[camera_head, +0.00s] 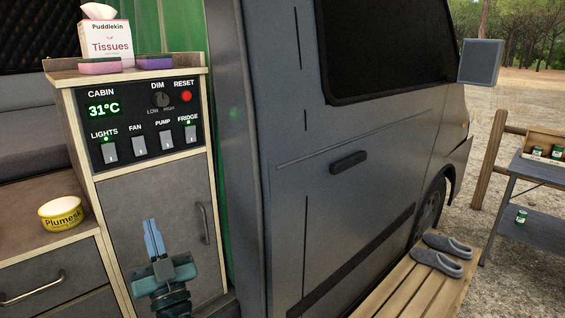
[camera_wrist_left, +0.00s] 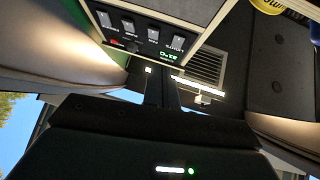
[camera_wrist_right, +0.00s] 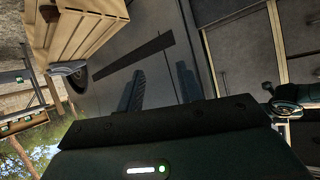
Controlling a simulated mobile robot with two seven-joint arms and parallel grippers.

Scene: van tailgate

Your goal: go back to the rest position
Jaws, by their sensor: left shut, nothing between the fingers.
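My left gripper (camera_head: 152,225) is in front of the grey cabinet door (camera_head: 150,200), below the control panel (camera_head: 160,145). Its fingers point up, closed together with nothing between them. In the left wrist view the closed fingers (camera_wrist_left: 161,72) point toward the panel (camera_wrist_left: 150,32), which appears upside down. My right gripper (camera_wrist_right: 160,70) shows only in the right wrist view. Its two dark fingers are apart with nothing between them. Beyond them is the van's side.
The panel reads 31°C, with green lights above LIGHTS and FRIDGE. A tissue box (camera_head: 106,42) and two sponges (camera_head: 100,66) stand on the cabinet. A yellow tin (camera_head: 61,214) sits on the left counter. Grey slippers (camera_head: 437,262) lie on a wooden bench (camera_head: 400,297) beside the van.

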